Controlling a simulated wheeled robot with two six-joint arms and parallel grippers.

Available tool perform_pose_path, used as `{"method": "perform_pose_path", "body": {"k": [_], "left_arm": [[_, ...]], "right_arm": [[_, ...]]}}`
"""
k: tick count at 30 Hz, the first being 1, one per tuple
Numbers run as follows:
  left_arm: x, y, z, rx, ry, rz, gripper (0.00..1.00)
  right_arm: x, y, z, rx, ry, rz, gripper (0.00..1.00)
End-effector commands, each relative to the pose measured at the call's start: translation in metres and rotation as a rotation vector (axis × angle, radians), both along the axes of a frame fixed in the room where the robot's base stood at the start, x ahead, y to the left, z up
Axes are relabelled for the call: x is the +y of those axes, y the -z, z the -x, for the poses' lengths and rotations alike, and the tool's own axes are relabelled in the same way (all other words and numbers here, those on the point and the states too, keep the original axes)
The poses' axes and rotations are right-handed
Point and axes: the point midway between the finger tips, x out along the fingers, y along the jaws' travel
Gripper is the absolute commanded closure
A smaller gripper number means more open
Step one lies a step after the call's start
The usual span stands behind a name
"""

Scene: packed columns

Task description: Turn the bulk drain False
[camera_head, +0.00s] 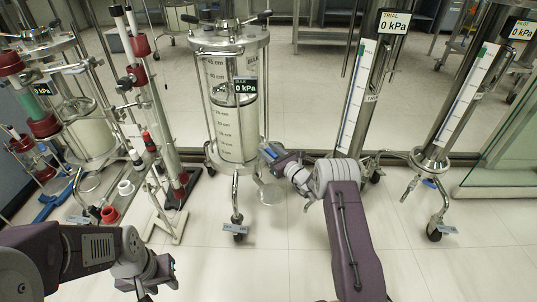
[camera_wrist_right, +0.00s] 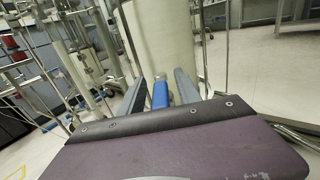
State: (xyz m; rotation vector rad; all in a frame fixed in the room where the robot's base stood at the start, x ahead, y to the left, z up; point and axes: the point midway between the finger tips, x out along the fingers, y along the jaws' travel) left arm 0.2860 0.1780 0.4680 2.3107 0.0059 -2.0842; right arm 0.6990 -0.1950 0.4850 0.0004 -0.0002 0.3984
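The bulk column (camera_head: 228,105) is a clear cylinder with a centimetre scale and a tag reading 0 kPa, standing in a wheeled steel frame. Its blue drain handle (camera_wrist_right: 160,95) sits low in front of the pale column in the right wrist view. My right gripper (camera_wrist_right: 160,90) is open, with one finger on each side of the blue handle and visible gaps beside it. In the head view my right gripper (camera_head: 272,154) is at the column's lower right. My left gripper (camera_head: 157,280) is low at the left, away from the column; its finger spacing is unclear.
Two slimmer columns stand at the right, a trial column (camera_head: 358,95) and a pilot column (camera_head: 465,100), both tagged 0 kPa. A stand with red and black clamps (camera_head: 140,75) and another column (camera_head: 85,125) crowd the left. The front floor is clear.

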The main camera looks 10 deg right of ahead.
Motion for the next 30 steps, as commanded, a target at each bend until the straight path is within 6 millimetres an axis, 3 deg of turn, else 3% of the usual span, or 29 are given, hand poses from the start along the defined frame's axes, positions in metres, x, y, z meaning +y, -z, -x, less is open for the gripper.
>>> {"method": "perform_pose_path", "body": {"k": [5,9,30], "left_arm": [[0.0,-0.0007,0.0,0.0,0.0,0.0,0.64],[0.0,-0.0007,0.0,0.0,0.0,0.0,0.64],[0.0,-0.0006,0.0,0.0,0.0,0.0,0.64]], "right_arm": [[0.0,-0.0007,0.0,0.0,0.0,0.0,0.6],[-0.0002,-0.0006,0.0001,0.0,0.0,0.0,0.99],[-0.0001,0.0003,0.0006,0.001,-0.001,0.0,1.0]]}}
